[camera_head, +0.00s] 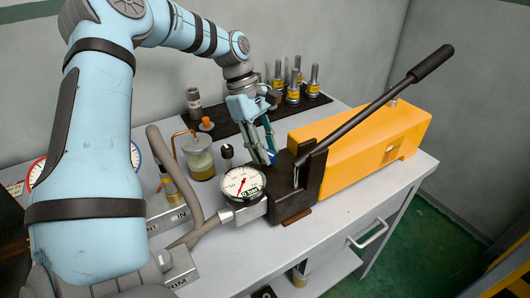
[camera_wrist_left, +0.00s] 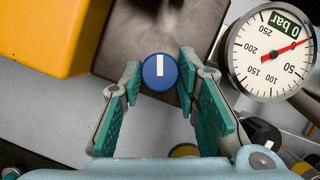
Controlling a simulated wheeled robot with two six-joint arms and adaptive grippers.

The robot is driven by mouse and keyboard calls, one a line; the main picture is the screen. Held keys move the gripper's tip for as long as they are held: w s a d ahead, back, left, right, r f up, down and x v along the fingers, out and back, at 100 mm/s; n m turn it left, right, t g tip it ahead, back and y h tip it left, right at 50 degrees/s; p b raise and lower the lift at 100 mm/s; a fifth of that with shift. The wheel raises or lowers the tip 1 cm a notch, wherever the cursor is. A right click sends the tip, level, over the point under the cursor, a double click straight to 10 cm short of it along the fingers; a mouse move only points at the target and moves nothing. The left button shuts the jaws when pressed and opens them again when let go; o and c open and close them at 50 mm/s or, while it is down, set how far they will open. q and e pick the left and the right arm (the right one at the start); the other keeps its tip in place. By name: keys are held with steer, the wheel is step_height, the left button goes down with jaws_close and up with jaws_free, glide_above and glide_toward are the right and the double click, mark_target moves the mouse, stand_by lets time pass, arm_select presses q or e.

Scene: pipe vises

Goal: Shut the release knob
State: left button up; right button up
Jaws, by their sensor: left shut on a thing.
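A round blue knob with a white line, which I take as the release knob (camera_wrist_left: 159,72), sits on the dark block of the hand pump. The line points straight up and down in the left wrist view. My left gripper (camera_wrist_left: 159,75) has its green-padded fingertips on both sides of the knob, shut on it. In the head view my left gripper (camera_head: 266,158) reaches down beside the dark pump block (camera_head: 291,197), and the knob there is hidden by the fingers. My right gripper is not in view.
A pressure gauge (camera_head: 243,183) stands close by; its display reads 0 bar in the left wrist view (camera_wrist_left: 271,54). The yellow pump body (camera_head: 360,148) and its long black lever (camera_head: 375,100) are on the right. A glass jar (camera_head: 199,158) and black knob (camera_head: 228,152) are left.

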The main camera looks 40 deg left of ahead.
arm_select(q)
steer(key=shift+w+m+g, duration=0.15)
steer(key=shift+m+g, duration=0.65)
steer(key=shift+m, duration=1.4)
steer(key=o, duration=1.2)
steer(key=shift+c, duration=0.2)
steer(key=shift+a, duration=0.1)
steer(key=v, duration=0.7)
steer(key=shift+r, duration=0.25)
